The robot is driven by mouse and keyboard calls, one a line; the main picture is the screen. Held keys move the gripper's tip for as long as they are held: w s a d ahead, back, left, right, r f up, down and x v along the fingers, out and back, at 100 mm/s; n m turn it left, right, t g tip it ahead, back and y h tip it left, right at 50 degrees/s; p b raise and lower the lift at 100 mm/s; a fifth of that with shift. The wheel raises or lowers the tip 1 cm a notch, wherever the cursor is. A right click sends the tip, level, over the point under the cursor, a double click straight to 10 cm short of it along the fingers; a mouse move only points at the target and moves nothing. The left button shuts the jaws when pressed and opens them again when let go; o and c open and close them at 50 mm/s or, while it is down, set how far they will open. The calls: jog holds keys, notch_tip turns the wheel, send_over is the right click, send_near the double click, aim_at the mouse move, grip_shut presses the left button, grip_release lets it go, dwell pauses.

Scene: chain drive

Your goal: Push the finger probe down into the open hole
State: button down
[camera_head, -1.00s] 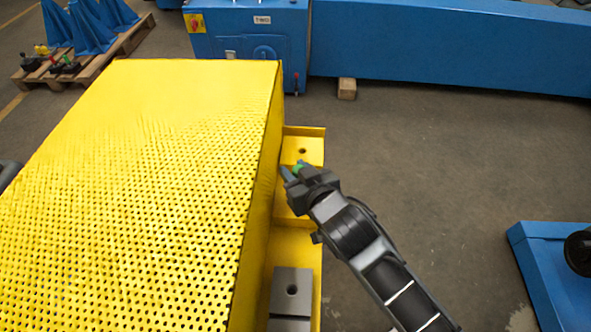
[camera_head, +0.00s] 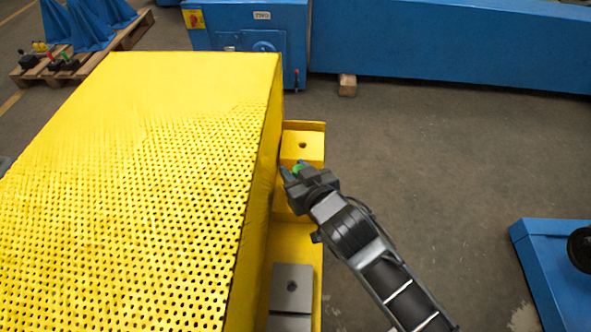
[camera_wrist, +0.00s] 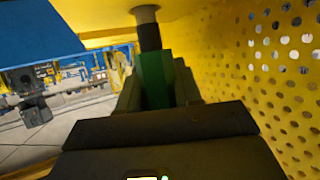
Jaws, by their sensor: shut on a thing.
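The finger probe (camera_wrist: 156,75) has a green body, a black section and a grey end. My gripper (camera_wrist: 158,95) is shut on its green part. In the wrist view its grey end meets or overlaps a yellow surface at the top; I cannot tell whether it is in a hole. In the head view my gripper (camera_head: 291,174) is beside the perforated yellow cover, with a bit of green at its jaws. A yellow block with a dark open hole (camera_head: 302,146) lies just beyond it. A grey block with a hole (camera_head: 292,286) lies nearer.
The perforated yellow cover (camera_head: 150,150) stands close on the left of my gripper. Blue machinery (camera_head: 430,40) stands at the back, with a pallet (camera_head: 85,60) at the far left. A blue base (camera_head: 550,270) is at the right. The floor between is clear.

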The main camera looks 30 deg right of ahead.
jog(key=shift+f+b, duration=0.7)
jog(key=shift+f, duration=0.3)
jog(key=c, duration=0.7)
grip_release()
jog(key=shift+v, duration=3.95)
jog(key=s+n+y, duration=0.1)
jog(key=s, duration=1.3)
jog(key=shift+t, duration=0.7)
jog(key=s+r, duration=0.3)
jog(key=s, duration=0.1)
jog(key=s+r, duration=0.4)
jog(key=s, duration=0.1)
jog(key=s+r, duration=0.3)
jog(key=s, duration=0.1)
jog(key=shift+s+d+r, duration=0.2)
jog(key=shift+s+d, duration=0.1)
jog(key=shift+s, duration=0.1)
